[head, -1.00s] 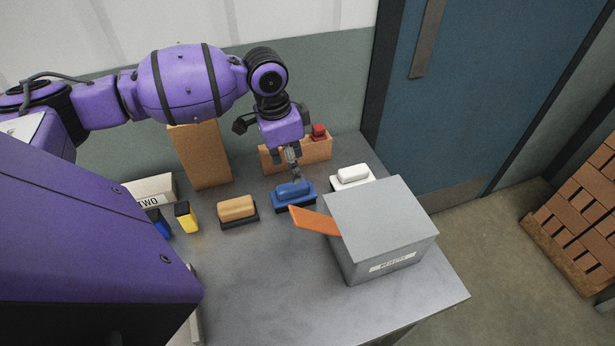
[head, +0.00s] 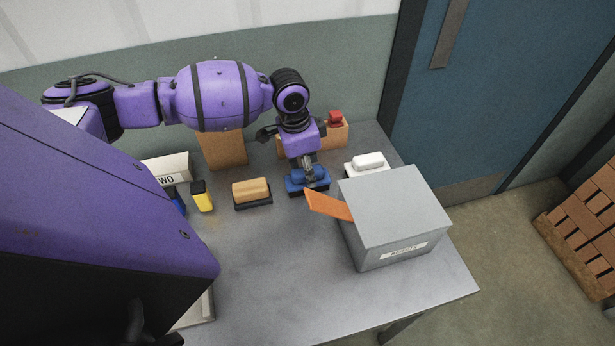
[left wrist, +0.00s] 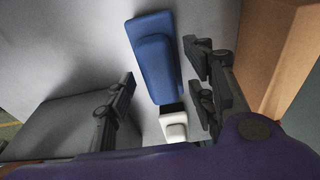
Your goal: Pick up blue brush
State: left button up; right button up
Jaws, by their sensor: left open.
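The blue brush (head: 295,186) lies on the grey table in the head view, in a row between a tan brush (head: 252,193) and a white brush (head: 368,164). My left gripper (head: 308,172) points down directly over it, partly covering its handle. In the left wrist view the blue brush (left wrist: 157,68) lies between the spread fingers of my left gripper (left wrist: 160,88), with visible gaps on both sides. The white brush (left wrist: 174,126) shows just below it there. My left gripper is open and holds nothing. My right gripper is not seen.
A wooden bin (head: 330,136) with a red item is behind the gripper, beside a tall wooden block (head: 222,149). A yellow-black item (head: 202,197) is at left. The front table is clear.

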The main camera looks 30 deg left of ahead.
pick_arm(q)
jog(key=shift+f, duration=0.25)
dwell(0.5)
jog(key=shift+c, duration=0.5)
grip_shut()
notch_tip(320, 180, up, 11)
jog(key=shift+f, duration=0.2)
